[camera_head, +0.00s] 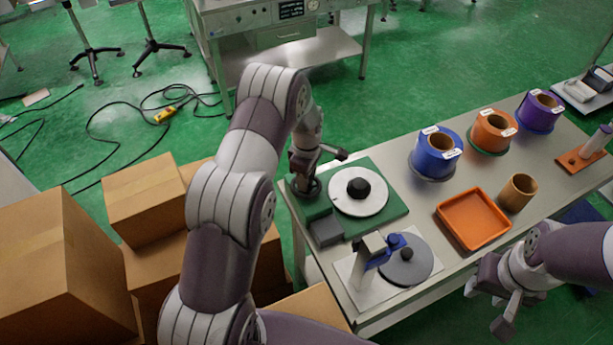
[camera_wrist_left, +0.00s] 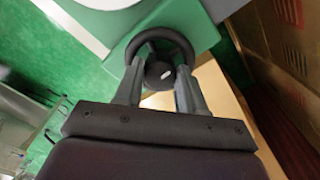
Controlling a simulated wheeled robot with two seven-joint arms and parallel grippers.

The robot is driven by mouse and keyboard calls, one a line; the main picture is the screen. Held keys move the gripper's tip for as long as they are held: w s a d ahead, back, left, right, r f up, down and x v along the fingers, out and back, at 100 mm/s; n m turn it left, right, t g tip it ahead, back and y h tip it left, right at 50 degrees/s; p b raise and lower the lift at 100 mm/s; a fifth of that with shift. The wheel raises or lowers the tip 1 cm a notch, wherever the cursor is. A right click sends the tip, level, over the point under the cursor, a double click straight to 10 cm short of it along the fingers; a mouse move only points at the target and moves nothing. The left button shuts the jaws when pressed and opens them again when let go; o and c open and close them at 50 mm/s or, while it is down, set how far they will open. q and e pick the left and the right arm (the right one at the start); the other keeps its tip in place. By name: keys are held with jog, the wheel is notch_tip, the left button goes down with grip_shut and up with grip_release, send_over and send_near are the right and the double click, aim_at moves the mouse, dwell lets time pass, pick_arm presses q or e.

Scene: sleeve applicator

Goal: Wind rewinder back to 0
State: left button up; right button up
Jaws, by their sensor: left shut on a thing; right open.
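The rewinder is a green base (camera_head: 393,207) with a white disc (camera_head: 345,203) and a black hub (camera_head: 358,188) on top, at the table's left end. A dark round handwheel (camera_wrist_left: 160,37) sits at its corner, shown as a ring with a centre boss in the left wrist view. My left gripper (camera_head: 306,176) reaches down over that corner. In the left wrist view its two fingers (camera_wrist_left: 158,82) are closed on the handwheel. No scale or reading is legible. My right gripper (camera_head: 489,306) is open and empty at the table's front edge, apart from the rewinder.
A grey disc (camera_head: 418,264) with a blue-topped post (camera_head: 369,257) stands in front of the rewinder. An orange tray (camera_head: 463,235), a brown cup (camera_head: 517,192) and blue (camera_head: 432,165), orange (camera_head: 489,138) and purple (camera_head: 534,116) spools stand to the right. Cardboard boxes (camera_head: 60,270) fill the left.

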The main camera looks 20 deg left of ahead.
pick_arm(q)
jog(key=shift+w+r, duration=0.1)
jog(key=o, duration=1.1)
jog(key=shift+c, duration=0.2)
notch_tip(320, 180, up, 13)
jog(key=b, duration=0.2)
jog(key=shift+b, duration=0.3)
